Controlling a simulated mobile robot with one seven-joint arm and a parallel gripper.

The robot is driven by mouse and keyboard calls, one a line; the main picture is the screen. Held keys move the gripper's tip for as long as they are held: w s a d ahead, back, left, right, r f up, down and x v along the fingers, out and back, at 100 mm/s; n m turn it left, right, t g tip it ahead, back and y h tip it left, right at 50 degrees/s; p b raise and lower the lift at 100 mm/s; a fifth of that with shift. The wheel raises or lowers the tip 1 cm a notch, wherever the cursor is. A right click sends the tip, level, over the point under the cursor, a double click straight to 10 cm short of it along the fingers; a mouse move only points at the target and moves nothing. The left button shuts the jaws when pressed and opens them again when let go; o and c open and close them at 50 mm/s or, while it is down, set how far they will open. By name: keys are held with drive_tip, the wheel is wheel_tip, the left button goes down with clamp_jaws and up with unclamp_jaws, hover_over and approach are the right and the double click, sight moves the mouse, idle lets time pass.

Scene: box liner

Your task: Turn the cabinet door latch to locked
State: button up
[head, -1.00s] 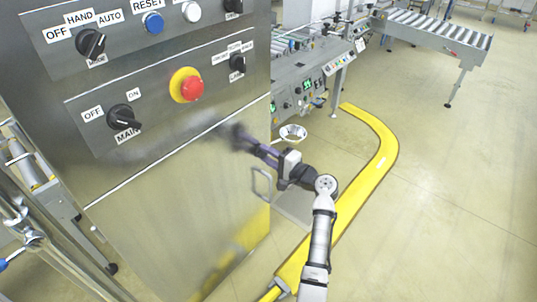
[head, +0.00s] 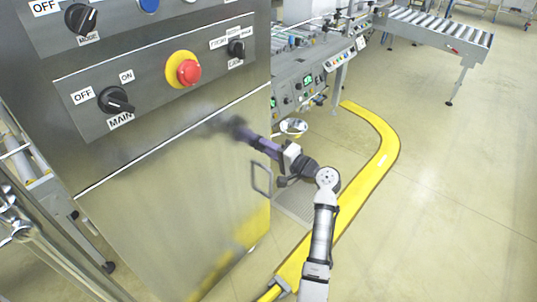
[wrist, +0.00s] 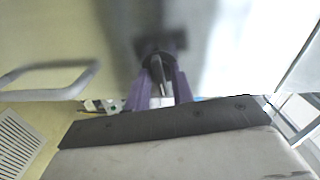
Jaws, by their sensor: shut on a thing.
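The cabinet door (head: 170,210) is a plain steel panel below the control panel, and it looks closed. The dark latch (wrist: 160,65) shows in the wrist view, with a round base and a narrow tab on the door face. My gripper (head: 240,132) reaches the upper right of the door in the head view. In the wrist view my gripper's purple fingers (wrist: 158,90) stand on both sides of the latch tab and are shut on it. In the head view the latch is dark and too small to read its angle. No lock marking is legible.
A loop handle (head: 262,178) stands out from the door just below my gripper; it also shows at left in the wrist view (wrist: 50,75). Knobs and a red emergency button (head: 188,72) sit above. A yellow floor barrier (head: 375,165) curves behind my arm. Open floor lies right.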

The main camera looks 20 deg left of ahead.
drive_tip(key=n+b, duration=0.2)
drive_tip(key=b, duration=0.1)
drive_tip(key=n+b, duration=0.2)
drive_tip(key=b, duration=0.2)
drive_tip(key=shift+f+n, duration=0.3)
drive_tip(key=shift+f, duration=0.1)
drive_tip(key=n+b, duration=0.3)
drive_tip(key=b, duration=0.2)
drive_tip(key=shift+n+b, duration=0.3)
drive_tip(key=n+b, duration=0.4)
drive_tip(key=b, duration=0.1)
drive_tip(key=shift+r+b, duration=0.1)
drive_tip(key=shift+b, duration=0.2)
drive_tip(key=n+b, duration=0.3)
drive_tip(key=shift+r, duration=0.2)
drive_tip(key=shift+r+n+b, duration=0.1)
drive_tip(key=shift+n+b, duration=0.2)
drive_tip(key=shift+n, duration=0.1)
drive_tip(key=o, duration=0.7)
drive_tip(key=shift+c, duration=0.2)
